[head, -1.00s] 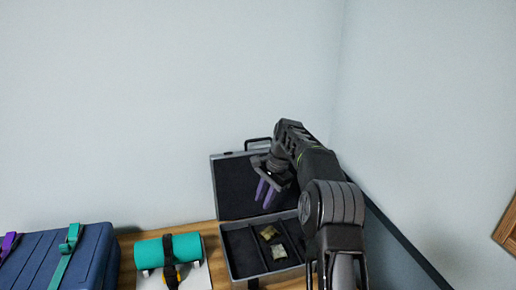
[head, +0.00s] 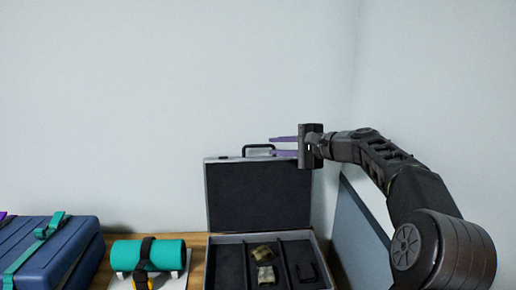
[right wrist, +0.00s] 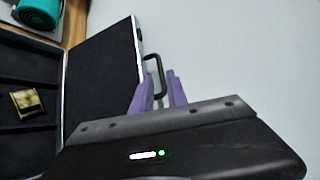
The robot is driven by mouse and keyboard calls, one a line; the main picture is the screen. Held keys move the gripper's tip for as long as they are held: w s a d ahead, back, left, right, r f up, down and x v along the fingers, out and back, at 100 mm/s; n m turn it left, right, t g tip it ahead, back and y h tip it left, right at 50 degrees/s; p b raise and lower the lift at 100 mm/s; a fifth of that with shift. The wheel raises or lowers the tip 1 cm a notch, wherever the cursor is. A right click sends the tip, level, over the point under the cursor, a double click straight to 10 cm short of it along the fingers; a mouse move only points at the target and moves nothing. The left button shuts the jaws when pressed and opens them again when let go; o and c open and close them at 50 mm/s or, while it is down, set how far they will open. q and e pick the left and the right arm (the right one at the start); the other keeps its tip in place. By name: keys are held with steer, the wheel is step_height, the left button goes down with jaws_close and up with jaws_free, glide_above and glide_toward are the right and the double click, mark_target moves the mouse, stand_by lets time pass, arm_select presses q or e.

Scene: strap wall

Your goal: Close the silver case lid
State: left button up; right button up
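The silver case (head: 222,240) stands open on the wooden surface, its base showing dark compartments with small items inside. Its lid (head: 258,195) stands upright at the back, dark lining facing me, with a black handle (head: 258,148) on its top edge. My right gripper (head: 272,146) is at the lid's top right corner, its purple fingers pointing left. In the right wrist view the two fingers (right wrist: 157,92) are apart, near the lid's edge and the handle (right wrist: 158,75). I cannot tell whether they touch the lid. My left gripper is not in view.
A teal roll (head: 148,255) with a black strap lies on a white stand left of the case. A blue case (head: 55,252) with teal straps is at the far left. Walls close in behind and to the right; a grey-blue panel (head: 360,235) stands right of the case.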

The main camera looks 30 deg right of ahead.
mark_target(256, 147)
steer(key=p+x, duration=0.2)
steer(key=x, duration=0.5)
steer(key=shift+w+f, duration=0.2)
steer(key=shift+w, duration=0.15)
steer(key=shift+c, duration=0.6)
jaws_close()
stand_by(0.6)
